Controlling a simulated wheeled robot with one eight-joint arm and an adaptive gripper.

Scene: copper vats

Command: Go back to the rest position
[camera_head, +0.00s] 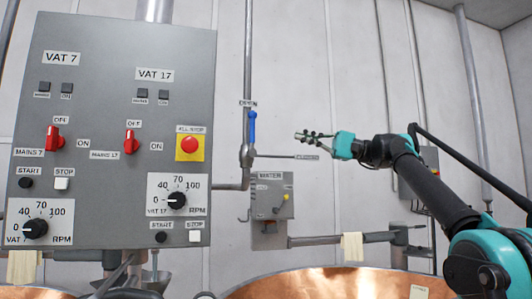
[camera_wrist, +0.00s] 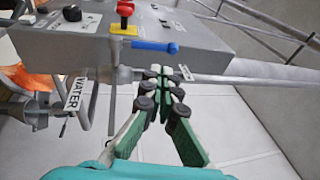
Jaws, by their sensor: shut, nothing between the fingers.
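My gripper (camera_head: 303,136) is at the end of my raised arm, right of the grey control panel (camera_head: 112,100) in the head view. It is shut and empty, with its fingertips together in the wrist view (camera_wrist: 160,80). A valve with an upright blue handle (camera_head: 252,128) stands on the pipe between the panel and my gripper. In the wrist view the blue handle (camera_wrist: 155,46) lies beyond the fingertips. I cannot tell from these frames whether the fingers touch anything.
The panel carries red switches (camera_head: 131,142), RPM dials (camera_head: 176,200) and a red stop button (camera_head: 190,145). A smaller grey box (camera_head: 272,196) is on the wall below my gripper. Copper vats (camera_head: 330,284) line the bottom. The upper middle is free.

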